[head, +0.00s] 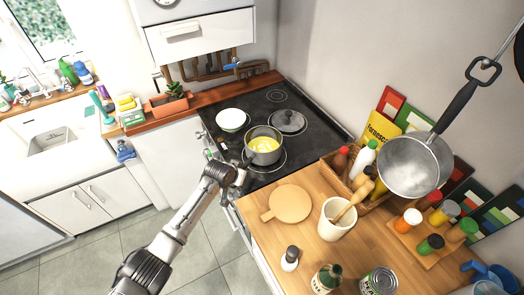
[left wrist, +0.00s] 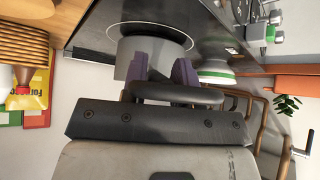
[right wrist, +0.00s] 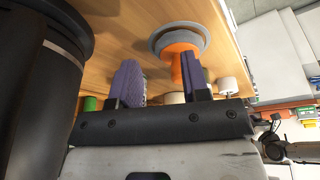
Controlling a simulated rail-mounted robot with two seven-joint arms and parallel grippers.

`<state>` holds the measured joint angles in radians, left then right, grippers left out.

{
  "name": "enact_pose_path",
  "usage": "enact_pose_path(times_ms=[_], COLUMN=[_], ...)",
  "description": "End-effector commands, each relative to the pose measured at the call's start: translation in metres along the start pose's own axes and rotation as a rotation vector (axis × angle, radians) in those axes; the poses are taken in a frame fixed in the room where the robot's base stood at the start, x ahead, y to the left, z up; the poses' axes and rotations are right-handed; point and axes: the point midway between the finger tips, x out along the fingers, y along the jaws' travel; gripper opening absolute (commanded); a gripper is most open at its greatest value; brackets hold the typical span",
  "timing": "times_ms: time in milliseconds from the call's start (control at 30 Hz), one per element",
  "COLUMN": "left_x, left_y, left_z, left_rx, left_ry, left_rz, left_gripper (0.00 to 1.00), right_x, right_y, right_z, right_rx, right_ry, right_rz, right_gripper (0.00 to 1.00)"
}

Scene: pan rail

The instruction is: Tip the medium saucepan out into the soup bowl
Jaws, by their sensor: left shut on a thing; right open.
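The medium saucepan (head: 262,151) is grey, upright on or just over the front burner of the black stove, with yellow contents showing. Its grey side (left wrist: 142,52) and dark handle (left wrist: 175,93) show in the left wrist view. My left gripper (head: 238,180) is at the pan's near-left side, its purple fingers (left wrist: 162,68) shut on the handle. The soup bowl (head: 231,120), white inside, stands on the stove just behind and left of the pan; its green band (left wrist: 216,74) shows in the left wrist view. My right gripper (right wrist: 162,80) is open and empty, outside the head view.
Another saucepan (head: 408,166) hangs at the right. The wooden counter holds a round board (head: 290,203), a utensil crock (head: 337,219) and bottles. An orange object (right wrist: 182,62) is near my right gripper.

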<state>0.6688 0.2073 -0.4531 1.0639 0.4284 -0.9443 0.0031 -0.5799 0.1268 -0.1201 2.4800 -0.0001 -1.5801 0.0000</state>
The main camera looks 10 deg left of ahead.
Motion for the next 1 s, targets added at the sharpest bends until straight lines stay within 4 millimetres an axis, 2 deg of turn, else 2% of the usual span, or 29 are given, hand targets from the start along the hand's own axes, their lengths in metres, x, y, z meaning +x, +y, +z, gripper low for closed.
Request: enact_pose_path(times_ms=[33,1000], left_x=[-0.0026,-0.0083], left_y=[0.0001,0.0001], left_z=[-0.0047,-0.0093], left_rx=[0.0,0.0], left_ry=[0.009,0.009], left_rz=[0.0,0.0], left_gripper=[0.0,0.0], right_x=[-0.0015,-0.0106], right_y=[-0.0001,-0.002], right_z=[-0.0005,-0.0039], right_rx=[0.0,0.008], right_ry=[0.0,0.001], right_rz=[0.0,-0.006], right_gripper=[0.43,0.43])
